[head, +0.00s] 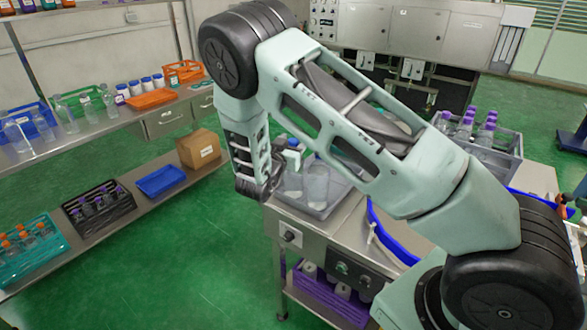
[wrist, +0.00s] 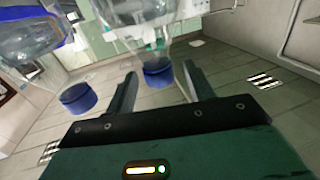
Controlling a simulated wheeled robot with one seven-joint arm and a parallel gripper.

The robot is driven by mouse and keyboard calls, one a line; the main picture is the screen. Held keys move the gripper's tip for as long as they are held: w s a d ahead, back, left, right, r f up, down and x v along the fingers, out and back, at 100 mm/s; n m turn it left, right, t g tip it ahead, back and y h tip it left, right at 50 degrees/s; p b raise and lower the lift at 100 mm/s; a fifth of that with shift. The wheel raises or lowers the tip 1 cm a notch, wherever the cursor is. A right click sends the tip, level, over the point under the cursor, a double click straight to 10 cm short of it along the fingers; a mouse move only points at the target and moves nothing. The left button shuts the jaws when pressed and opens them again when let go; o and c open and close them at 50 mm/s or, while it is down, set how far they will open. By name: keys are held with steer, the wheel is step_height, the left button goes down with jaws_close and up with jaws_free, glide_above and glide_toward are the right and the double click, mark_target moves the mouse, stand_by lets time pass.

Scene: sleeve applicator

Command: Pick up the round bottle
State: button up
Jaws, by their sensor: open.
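My gripper (wrist: 158,76) is open in the wrist view, its two fingers spread apart. A clear bottle (wrist: 148,38) with a blue cap (wrist: 158,72) shows beyond the fingers, its cap lying between the fingertips in the picture. I cannot tell whether they touch. A second clear bottle (wrist: 35,42) with a blue cap (wrist: 76,97) is to the left, outside the fingers. In the head view, clear containers (head: 318,184) stand in a grey tray (head: 330,208) beside my wrist, which partly hides them. Which bottle is the round one is unclear.
The tray sits on a metal bench (head: 345,232). A grey crate of purple-capped bottles (head: 487,128) stands behind my arm. At left, a two-level shelf (head: 90,142) holds bottles, trays and a cardboard box (head: 198,148). Open green floor (head: 190,250) lies between.

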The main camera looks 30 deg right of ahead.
steer(key=shift+w+d, duration=0.3)
steer(key=shift+d, duration=0.1)
jaws_close()
